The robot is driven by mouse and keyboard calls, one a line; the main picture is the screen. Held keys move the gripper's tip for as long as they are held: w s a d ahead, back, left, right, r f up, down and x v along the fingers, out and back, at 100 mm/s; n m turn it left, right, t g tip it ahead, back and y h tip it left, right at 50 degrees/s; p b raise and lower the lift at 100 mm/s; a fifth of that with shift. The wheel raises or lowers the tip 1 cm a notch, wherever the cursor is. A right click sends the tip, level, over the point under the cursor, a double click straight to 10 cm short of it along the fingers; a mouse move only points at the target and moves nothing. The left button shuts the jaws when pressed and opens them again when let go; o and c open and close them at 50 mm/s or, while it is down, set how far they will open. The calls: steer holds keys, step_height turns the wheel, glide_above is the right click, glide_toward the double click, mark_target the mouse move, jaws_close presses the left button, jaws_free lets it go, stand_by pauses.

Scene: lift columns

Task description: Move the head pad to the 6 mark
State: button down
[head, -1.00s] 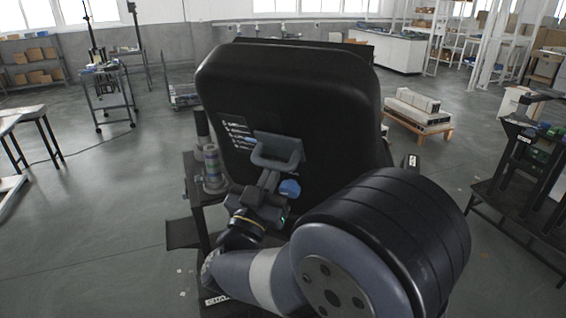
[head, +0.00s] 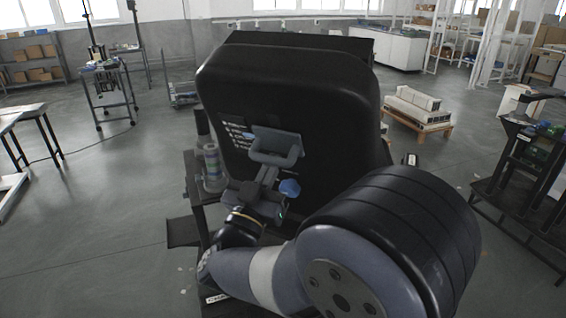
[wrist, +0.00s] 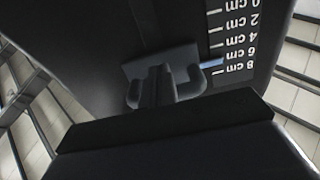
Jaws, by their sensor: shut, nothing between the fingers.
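My gripper (wrist: 158,84) is shut within the handle's opening, with nothing between the fingers. Contact with the handle is unclear.
A grey cylinder (head: 212,165) stands on a dark stand left of the pad. A dark rack (head: 525,165) is at the right, and a pallet with pale blocks (head: 418,108) stands behind. Open grey floor (head: 110,210) lies to the left.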

steer(key=shift+f, duration=0.15)
steer(key=shift+w+d+f+b, duration=0.2)
steer(key=shift+w+f+b, duration=0.15)
steer(key=shift+f+b, duration=0.45)
steer(key=shift+r, duration=0.15)
steer(key=b+v, duration=0.5)
steer(key=v, duration=0.4)
stand_by(0.4)
stand_by(0.6)
